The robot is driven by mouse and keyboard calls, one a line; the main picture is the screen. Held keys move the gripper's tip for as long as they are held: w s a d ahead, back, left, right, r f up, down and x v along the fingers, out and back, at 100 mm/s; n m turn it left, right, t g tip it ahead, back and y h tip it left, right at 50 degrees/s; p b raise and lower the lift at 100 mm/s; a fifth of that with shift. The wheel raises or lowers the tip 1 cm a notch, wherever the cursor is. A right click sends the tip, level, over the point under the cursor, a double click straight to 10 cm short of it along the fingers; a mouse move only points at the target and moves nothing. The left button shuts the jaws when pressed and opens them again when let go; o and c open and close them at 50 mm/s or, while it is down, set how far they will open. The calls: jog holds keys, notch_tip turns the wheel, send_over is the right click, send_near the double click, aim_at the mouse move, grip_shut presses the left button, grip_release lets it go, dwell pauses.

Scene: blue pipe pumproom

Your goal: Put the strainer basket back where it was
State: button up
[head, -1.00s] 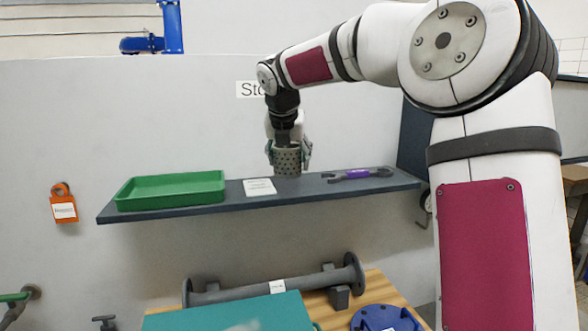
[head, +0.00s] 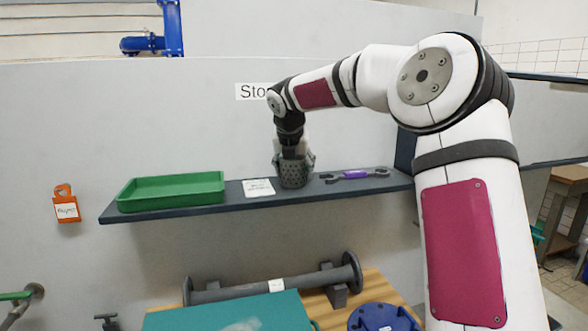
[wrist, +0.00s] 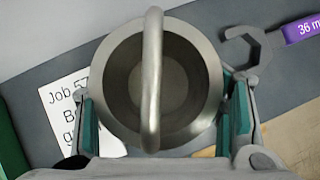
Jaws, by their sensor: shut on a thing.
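The strainer basket (head: 294,174) is a grey perforated cup with a bail handle (wrist: 152,80). It is upright at the shelf (head: 225,205), between the white card (head: 258,187) and the wrench (head: 354,174). My gripper (head: 293,160) comes down from above and is shut on the basket, with a teal-padded finger on each side of it in the wrist view (wrist: 162,118). The basket looks empty from above. Its base appears at shelf height, but I cannot tell whether it touches the shelf.
A green tray (head: 170,190) stands on the shelf's left part. The purple-handled wrench lies close to the basket's right. Below are a flanged grey pipe (head: 270,286), a teal sheet (head: 230,315) and a blue flange (head: 383,318). An orange tag (head: 66,205) hangs on the wall.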

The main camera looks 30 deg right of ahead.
jog(key=o, duration=1.8)
jog(key=v, duration=1.2)
jog(key=s+a+m, duration=0.5)
jog(key=s+a, duration=0.2)
jog(key=s+a+f+m+y, duration=0.1)
jog(key=s+f+m, duration=0.3)
jog(key=s+m, duration=0.4)
jog(key=s+a+f+m+y, duration=0.1)
jog(key=s+a+f+m, duration=0.2)
jog(key=s+m, duration=0.5)
jog(key=s+a+f+m+y, duration=0.1)
jog(key=s+f+m, duration=0.4)
jog(key=s, duration=0.8)
jog(key=a+m, duration=0.1)
jog(key=m, duration=0.2)
jog(key=shift+s+f+y, duration=0.3)
jog(key=shift+f, duration=0.05)
